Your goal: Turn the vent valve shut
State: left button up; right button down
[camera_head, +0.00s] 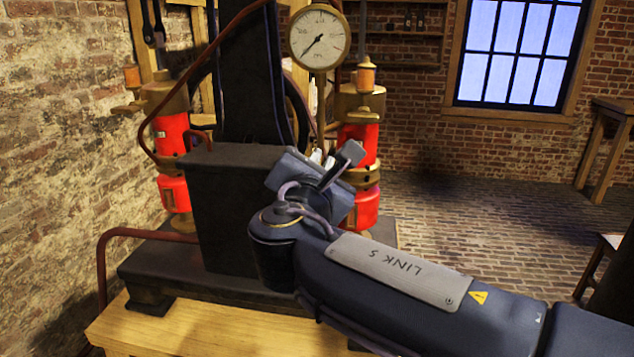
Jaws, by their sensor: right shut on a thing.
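My right arm comes in from the lower right. Its gripper (322,160) is at the front of the machine, just left of the right red cylinder (364,206) and below the round gauge (319,38). The gripper is shut on the vent valve, which is mostly hidden behind my wrist and fingers. How far the valve is turned cannot be seen. The gauge has a white face and a dark needle pointing to the lower left. My left gripper is not in view.
A second red cylinder (172,135) with brass fittings stands at the left. A dark block (232,215) and copper pipes (140,233) are close to the gripper. The machine sits on a pale wooden base (200,330). The brick floor (480,215) at the right is open.

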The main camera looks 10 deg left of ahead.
jog(key=shift+d+f+m+b, duration=0.2)
jog(key=shift+f+m+b, duration=0.15)
jog(key=shift+m+b, duration=1.6)
jog(key=shift+d+f+m+b, duration=0.15)
jog(key=shift+f+m+b, duration=0.25)
jog(key=shift+m+b, duration=1.5)
jog(key=shift+d+f+m+b, duration=0.2)
jog(key=shift+f+m+b, duration=0.15)
jog(key=shift+m+b, duration=1.55)
jog(key=c, duration=1.5)
grip_release()
jog(key=shift+s, duration=0.1)
jog(key=s, duration=0.7)
jog(key=shift+s, duration=0.35)
jog(key=shift+d, duration=0.1)
